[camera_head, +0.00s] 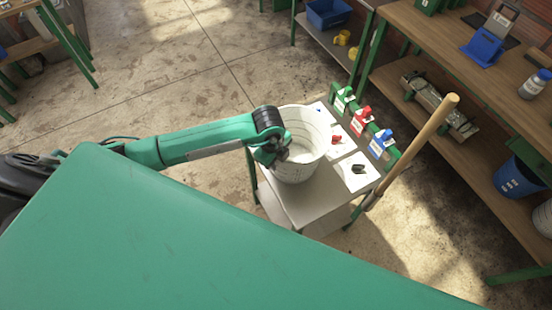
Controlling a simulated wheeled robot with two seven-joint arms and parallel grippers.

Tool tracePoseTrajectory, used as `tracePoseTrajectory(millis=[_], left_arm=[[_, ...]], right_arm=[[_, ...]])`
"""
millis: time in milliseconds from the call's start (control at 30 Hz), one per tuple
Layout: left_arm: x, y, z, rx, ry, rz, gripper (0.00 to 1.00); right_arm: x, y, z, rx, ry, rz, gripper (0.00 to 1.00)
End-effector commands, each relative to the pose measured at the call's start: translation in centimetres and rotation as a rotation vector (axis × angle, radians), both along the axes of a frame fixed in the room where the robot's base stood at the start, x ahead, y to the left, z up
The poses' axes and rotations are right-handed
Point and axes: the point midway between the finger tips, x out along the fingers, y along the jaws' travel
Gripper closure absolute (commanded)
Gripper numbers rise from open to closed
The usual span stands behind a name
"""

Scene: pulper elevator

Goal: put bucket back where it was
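A white bucket (312,143) stands at the left part of a small grey-topped table (314,199). It looks upright, with some pale content or a pale floor inside. My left arm reaches in from the left, and my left gripper (276,153) is at the bucket's left rim. The fingers overlap the rim and are small and dark, so I cannot tell whether they are closed on it. My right gripper is not in view.
On the small table are white sheets with small items (357,170) and a row of green, red and blue holders (363,117). A wooden-handled tool (418,136) leans at its right. A workbench (455,50) with shelves stands at right. Concrete floor (180,80) is open at upper left.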

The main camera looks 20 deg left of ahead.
Motion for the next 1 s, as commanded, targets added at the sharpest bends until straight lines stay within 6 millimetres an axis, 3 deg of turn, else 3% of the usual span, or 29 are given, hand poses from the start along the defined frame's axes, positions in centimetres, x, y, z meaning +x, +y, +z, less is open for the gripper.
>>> tracePoseTrajectory(millis=[333,800,1000], left_arm=[[0.0,0.0,0.9,-0.002,-0.003,0.000,0.76],[-0.8,0.7,10.1,-0.001,-0.004,-0.001,0.76],[-1.1,0.8,12.0,0.000,0.000,0.000,0.76]], right_arm=[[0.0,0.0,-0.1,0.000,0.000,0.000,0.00],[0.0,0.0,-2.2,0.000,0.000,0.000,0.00],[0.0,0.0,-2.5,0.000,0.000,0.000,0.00]])
